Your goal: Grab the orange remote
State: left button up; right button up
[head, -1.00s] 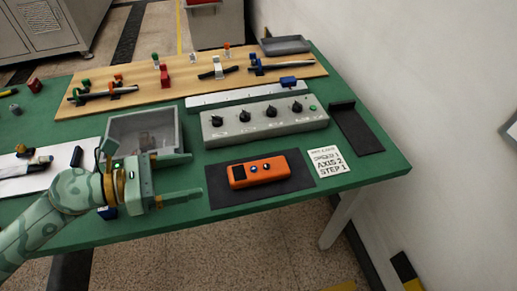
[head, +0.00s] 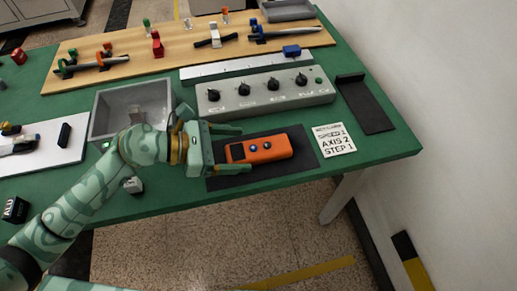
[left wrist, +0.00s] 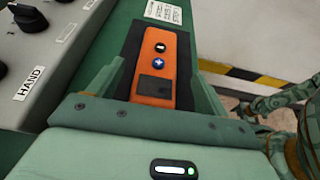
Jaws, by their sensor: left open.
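The orange remote (head: 262,148) lies flat on a black mat (head: 296,172) on the green table. It has a dark screen and two round buttons on top. My left gripper (head: 241,149) is open, with its two fingers on either side of the remote's left end. In the left wrist view the remote (left wrist: 162,62) lies between the spread fingers, its screen end nearest the palm. I cannot tell whether either finger touches it. My right gripper does not show as a gripper in the head view.
A grey control box (head: 265,93) with several black knobs stands just behind the mat. A grey open bin (head: 98,112) is left of my gripper. A printed card (head: 334,140) and a black holder (head: 366,108) lie to the right. The table's front edge is close.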

aim_at(249, 149)
pick_arm(q)
jog(key=x, duration=0.3)
jog(key=shift+w+a+f+b, duration=0.1)
jog(key=shift+f+b, duration=0.25)
jog(key=shift+w+d, duration=0.1)
jog(key=shift+d, duration=0.25)
jog(key=c, duration=1.3)
